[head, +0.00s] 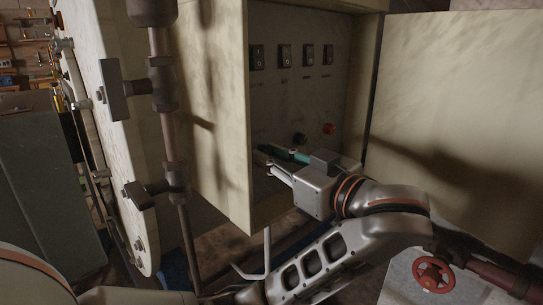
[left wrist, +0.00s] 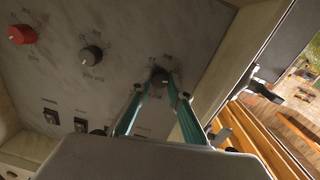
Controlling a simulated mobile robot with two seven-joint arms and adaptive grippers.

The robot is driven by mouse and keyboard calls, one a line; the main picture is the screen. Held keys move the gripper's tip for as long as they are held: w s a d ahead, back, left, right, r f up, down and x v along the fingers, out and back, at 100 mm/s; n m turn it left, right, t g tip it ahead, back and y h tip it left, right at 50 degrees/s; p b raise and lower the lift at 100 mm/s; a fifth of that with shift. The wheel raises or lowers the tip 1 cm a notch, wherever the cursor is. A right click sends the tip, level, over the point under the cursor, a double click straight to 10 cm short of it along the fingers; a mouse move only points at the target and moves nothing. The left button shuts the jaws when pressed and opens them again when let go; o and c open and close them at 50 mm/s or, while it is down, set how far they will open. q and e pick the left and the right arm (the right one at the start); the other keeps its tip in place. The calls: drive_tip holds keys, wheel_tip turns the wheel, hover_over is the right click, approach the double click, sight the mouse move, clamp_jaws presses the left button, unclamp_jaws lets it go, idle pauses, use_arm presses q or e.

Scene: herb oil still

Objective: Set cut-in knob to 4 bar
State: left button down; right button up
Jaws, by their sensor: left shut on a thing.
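An open cream cabinet (head: 222,110) holds a grey control panel (head: 290,95). In the left wrist view, a small dark knob (left wrist: 161,80) sits on the panel (left wrist: 125,25) between my left fingertips. My left gripper (head: 266,157) reaches into the lower part of the cabinet and is shut on this knob; its fingertips also show in the left wrist view (left wrist: 163,77). The gripper hides the knob in the head view. Another black knob (left wrist: 91,55) with printed marks is apart from the fingers. The lettering and the held knob's setting are too small to read. My right gripper is not in view.
A red knob (head: 329,128) is on the same panel. Several rocker switches (head: 284,56) line its upper part. The cabinet door (head: 455,110) stands open at right. Pipes with valves (head: 162,85) run at left. A red handwheel (head: 433,274) is at lower right.

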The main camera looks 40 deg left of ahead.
use_arm(q)
drive_tip(key=m, duration=0.9)
drive_tip(key=shift+r+m, duration=0.1)
drive_tip(key=shift+m, duration=0.3)
drive_tip(key=m, duration=0.3)
drive_tip(key=shift+m+g, duration=0.3)
drive_tip(key=shift+m, duration=1)
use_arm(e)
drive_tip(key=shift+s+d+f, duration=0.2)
use_arm(q)
drive_tip(key=shift+w, duration=0.1)
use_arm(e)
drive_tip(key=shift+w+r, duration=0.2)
use_arm(q)
drive_tip(key=c, duration=1.9)
unclamp_jaws()
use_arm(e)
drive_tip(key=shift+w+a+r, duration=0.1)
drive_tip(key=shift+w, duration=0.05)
